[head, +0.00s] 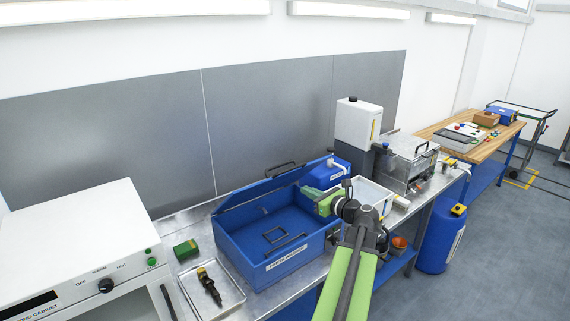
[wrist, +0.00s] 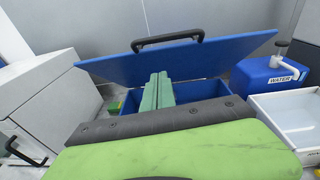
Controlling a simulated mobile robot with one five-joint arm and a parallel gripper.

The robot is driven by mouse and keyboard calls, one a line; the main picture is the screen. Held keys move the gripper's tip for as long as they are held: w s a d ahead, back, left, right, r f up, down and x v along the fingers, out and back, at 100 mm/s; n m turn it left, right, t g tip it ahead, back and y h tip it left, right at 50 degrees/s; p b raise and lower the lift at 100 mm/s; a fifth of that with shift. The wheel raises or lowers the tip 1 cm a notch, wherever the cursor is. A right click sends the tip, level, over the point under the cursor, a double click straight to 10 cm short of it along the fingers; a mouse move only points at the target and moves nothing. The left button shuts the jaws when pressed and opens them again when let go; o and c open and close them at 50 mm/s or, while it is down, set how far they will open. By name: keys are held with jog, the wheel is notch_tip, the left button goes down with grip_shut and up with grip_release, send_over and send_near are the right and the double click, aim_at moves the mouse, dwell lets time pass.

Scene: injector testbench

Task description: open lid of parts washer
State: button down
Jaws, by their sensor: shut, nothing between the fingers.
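The parts washer (head: 284,262) is a blue box with a white label on its front, standing on the metal bench. Its blue lid (head: 262,197) stands raised at the back, tilted, with a black handle on it. The lid (wrist: 190,57) and its black handle (wrist: 167,40) also show in the wrist view. A basket with dark handles sits inside the washer. My gripper (head: 322,204) is at the washer's right side, near the lid's right end. In the wrist view its green fingers (wrist: 157,92) are together and empty, in front of the lid. Contact with the lid cannot be told.
A blue water container (head: 326,174) and a white tray (head: 372,192) stand right of the washer. A metal tray (head: 212,290) with an injector and a green box (head: 186,250) lie to the left, beside a white cabinet (head: 75,245). A grey wall panel is behind.

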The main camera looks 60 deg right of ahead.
jog(key=s+d+r+m, duration=0.1)
jog(key=s+d, duration=0.1)
jog(key=b, duration=0.1)
send_near(293, 172)
jog(key=w+a+f, duration=0.1)
jog(key=w, duration=0.5)
jog(key=shift+w+d+r+h+p, duration=0.15)
jog(key=shift+w+r+h+p, duration=0.15)
jog(key=shift+w+r+p, duration=0.6)
jog(key=shift+w+d+r+p, duration=0.15)
jog(key=shift+w+r+p, duration=0.2)
jog(key=shift+p, duration=0.05)
